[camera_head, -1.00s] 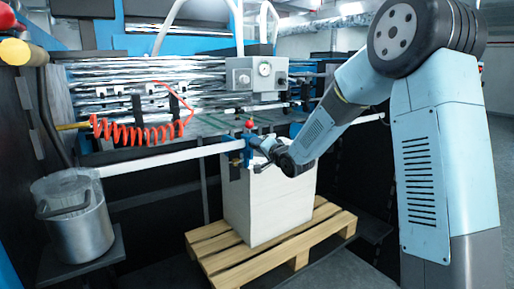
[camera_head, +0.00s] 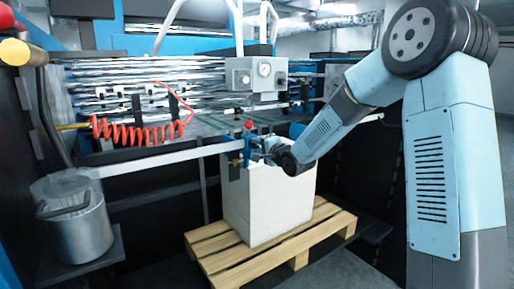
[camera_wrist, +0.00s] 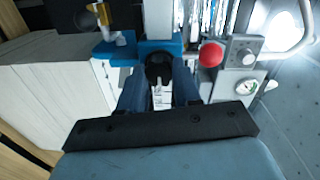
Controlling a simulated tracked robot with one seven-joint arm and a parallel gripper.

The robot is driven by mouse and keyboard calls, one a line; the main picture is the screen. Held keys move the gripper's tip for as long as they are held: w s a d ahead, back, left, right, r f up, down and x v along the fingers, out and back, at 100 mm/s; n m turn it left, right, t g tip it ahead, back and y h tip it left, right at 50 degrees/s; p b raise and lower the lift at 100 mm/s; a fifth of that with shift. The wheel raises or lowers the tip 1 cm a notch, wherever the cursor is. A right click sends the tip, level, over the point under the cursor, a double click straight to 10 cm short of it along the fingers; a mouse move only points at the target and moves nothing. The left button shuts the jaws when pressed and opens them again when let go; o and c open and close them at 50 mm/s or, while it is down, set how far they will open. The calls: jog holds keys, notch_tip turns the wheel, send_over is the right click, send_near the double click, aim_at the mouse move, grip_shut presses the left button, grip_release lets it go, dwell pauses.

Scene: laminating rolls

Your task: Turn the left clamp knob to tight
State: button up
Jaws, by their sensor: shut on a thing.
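The left clamp is a blue block (camera_wrist: 161,47) on a pale bar, and it also shows in the head view (camera_head: 247,148). Its dark knob (camera_wrist: 158,67) sits between my fingers in the wrist view. My gripper (camera_wrist: 159,78) is shut on this knob, with a finger on each side. In the head view my gripper (camera_head: 262,148) reaches the clamp from the right, and the knob is too small to make out there. A marking showing how tight the knob is cannot be read.
A red ball handle (camera_wrist: 211,54) stands close beside the clamp, near a grey gauge box (camera_head: 256,77). A white stack (camera_head: 266,204) on a wooden pallet (camera_head: 277,252) lies just below my gripper. A metal pot (camera_head: 75,220) stands at left.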

jog(key=shift+f, duration=0.3)
jog(key=o, duration=0.7)
jog(key=shift+d, duration=0.1)
jog(key=o, duration=0.4)
jog(key=shift+r, duration=0.15)
jog(key=shift+c, duration=0.2)
jog(key=v, duration=1.3)
jog(key=shift+s, duration=0.3)
jog(key=shift+d, duration=0.25)
